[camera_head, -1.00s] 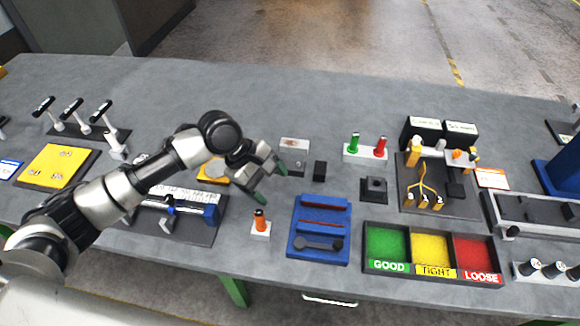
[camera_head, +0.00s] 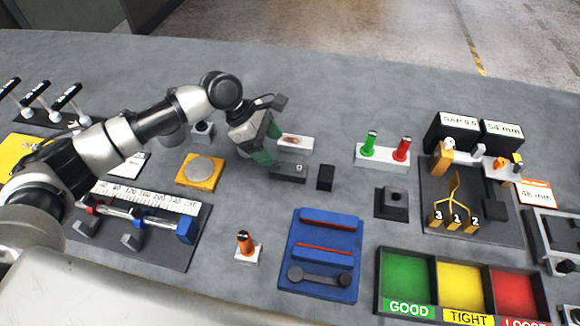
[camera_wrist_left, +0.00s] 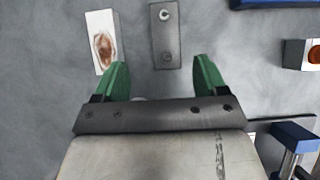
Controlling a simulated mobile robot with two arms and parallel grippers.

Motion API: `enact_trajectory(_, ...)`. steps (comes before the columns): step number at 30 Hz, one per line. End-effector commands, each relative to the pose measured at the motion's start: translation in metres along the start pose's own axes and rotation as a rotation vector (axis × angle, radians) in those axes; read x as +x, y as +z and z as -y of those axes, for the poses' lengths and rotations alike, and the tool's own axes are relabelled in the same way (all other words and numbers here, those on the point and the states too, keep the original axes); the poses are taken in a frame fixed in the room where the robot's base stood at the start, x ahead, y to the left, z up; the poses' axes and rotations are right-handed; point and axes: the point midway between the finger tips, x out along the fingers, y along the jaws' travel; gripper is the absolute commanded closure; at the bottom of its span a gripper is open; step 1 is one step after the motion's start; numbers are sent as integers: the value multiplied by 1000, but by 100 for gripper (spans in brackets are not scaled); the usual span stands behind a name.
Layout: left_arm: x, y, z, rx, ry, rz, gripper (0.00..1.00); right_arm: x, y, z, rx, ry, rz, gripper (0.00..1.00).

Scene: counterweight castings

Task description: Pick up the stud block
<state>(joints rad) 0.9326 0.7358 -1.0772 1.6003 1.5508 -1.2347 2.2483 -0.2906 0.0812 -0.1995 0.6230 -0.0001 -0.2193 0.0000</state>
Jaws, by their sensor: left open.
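The stud block appears to be the small dark grey block (camera_head: 290,172) on the table, with two round features on its top; it also shows in the left wrist view (camera_wrist_left: 165,38). My left gripper (camera_head: 268,145) is open and empty, pointing down by the block's left end. In the left wrist view the green fingertips (camera_wrist_left: 162,72) are spread wider than the block, and its near end lies between and just ahead of them. I cannot tell the height gap. My right gripper is not in view.
A white plate with a brown mark (camera_head: 297,142) lies close behind the block. A small black block (camera_head: 326,177) stands to its right. A blue rack (camera_head: 320,255) and an orange-topped piece (camera_head: 246,248) are in front. A yellow pad (camera_head: 200,171) is to the left.

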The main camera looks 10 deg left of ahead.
Motion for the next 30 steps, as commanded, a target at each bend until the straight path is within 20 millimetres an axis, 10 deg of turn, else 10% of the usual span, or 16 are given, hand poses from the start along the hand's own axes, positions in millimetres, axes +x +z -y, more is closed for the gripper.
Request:
enact_trajectory(18,73,-1,4,0,0,-1,28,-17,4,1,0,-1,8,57)
enact_trajectory(27,79,-2,4,1,0,-1,28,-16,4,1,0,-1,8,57)
enact_trajectory(30,79,-2,4,1,1,-1,41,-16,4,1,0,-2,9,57)
